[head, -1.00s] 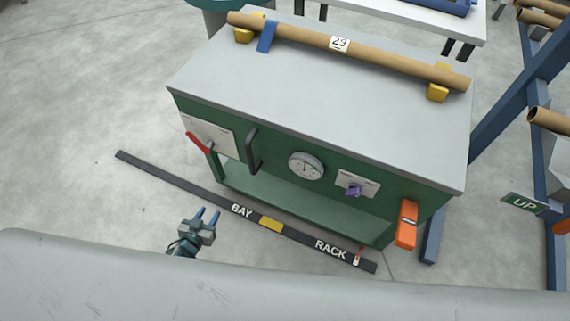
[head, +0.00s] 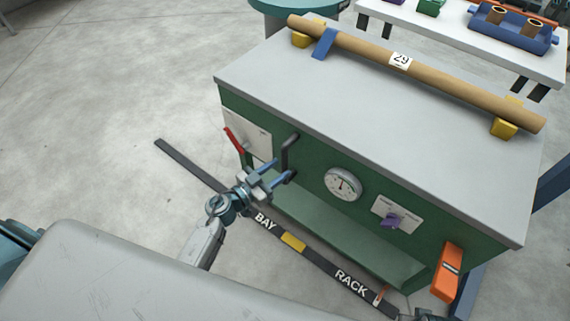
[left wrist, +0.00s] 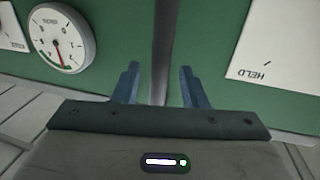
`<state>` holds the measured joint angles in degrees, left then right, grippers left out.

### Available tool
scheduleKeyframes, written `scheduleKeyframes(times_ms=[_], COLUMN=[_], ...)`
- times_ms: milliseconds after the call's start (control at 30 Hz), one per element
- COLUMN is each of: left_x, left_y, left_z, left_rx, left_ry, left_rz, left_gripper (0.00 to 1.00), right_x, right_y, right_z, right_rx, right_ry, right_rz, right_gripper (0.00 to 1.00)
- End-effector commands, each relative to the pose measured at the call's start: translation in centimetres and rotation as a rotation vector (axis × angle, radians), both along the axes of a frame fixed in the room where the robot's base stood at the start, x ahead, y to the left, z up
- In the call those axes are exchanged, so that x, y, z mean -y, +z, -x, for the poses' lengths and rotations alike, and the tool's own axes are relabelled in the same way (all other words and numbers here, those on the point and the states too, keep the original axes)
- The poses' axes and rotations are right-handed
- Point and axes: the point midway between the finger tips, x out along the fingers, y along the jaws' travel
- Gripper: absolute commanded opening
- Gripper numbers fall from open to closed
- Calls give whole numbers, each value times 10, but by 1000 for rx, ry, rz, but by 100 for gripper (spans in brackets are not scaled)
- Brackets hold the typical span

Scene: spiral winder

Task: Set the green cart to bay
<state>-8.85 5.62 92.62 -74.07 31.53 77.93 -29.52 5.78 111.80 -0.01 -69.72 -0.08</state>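The green cart (head: 330,215), a green cabinet with a grey top, stands along a dark floor strip (head: 190,167) marked BAY and RACK. A small orange-and-white marker (head: 379,296) shows at the strip's RACK end. The cart's black upright handle (head: 290,150) is on its front face. My left gripper (head: 281,171) is open at the handle's lower part. In the left wrist view the handle (left wrist: 162,50) shows as a dark bar between the two apart blue fingers (left wrist: 158,85); contact is not visible. Only a dark bit, perhaps my right gripper (head: 428,314), shows at the bottom edge.
The cart's front has a red lever (head: 234,140), a dial (head: 343,184), a purple knob (head: 392,220) and an orange box (head: 447,271). A cardboard tube (head: 440,78) marked 29 lies on yellow supports on top. A white table (head: 460,38) stands behind. Floor at left is clear.

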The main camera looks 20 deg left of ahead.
Motion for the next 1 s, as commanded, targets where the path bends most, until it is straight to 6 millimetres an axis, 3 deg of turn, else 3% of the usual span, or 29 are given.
scheduleKeyframes(times_ms=[200, 567, 800, 1000], left_x=[14, 17, 17, 16], left_y=[-1, 0, 0, 0], left_z=[-23, -28, -28, -28], left_rx=[0, 0, 0, 0], left_ry=[1, 1, 1, 1], left_rz=[0, 0, 0, -1], left_gripper=[39, 39, 0, 0], right_x=[0, 0, 0, 0], right_y=[2, 3, 3, 3], right_z=[-1, 0, -1, -1], right_rx=[2, 2, 3, 4], right_ry=[0, 0, 0, 0], right_rz=[0, 0, 0, 0], right_gripper=[0, 0, 0, 0])
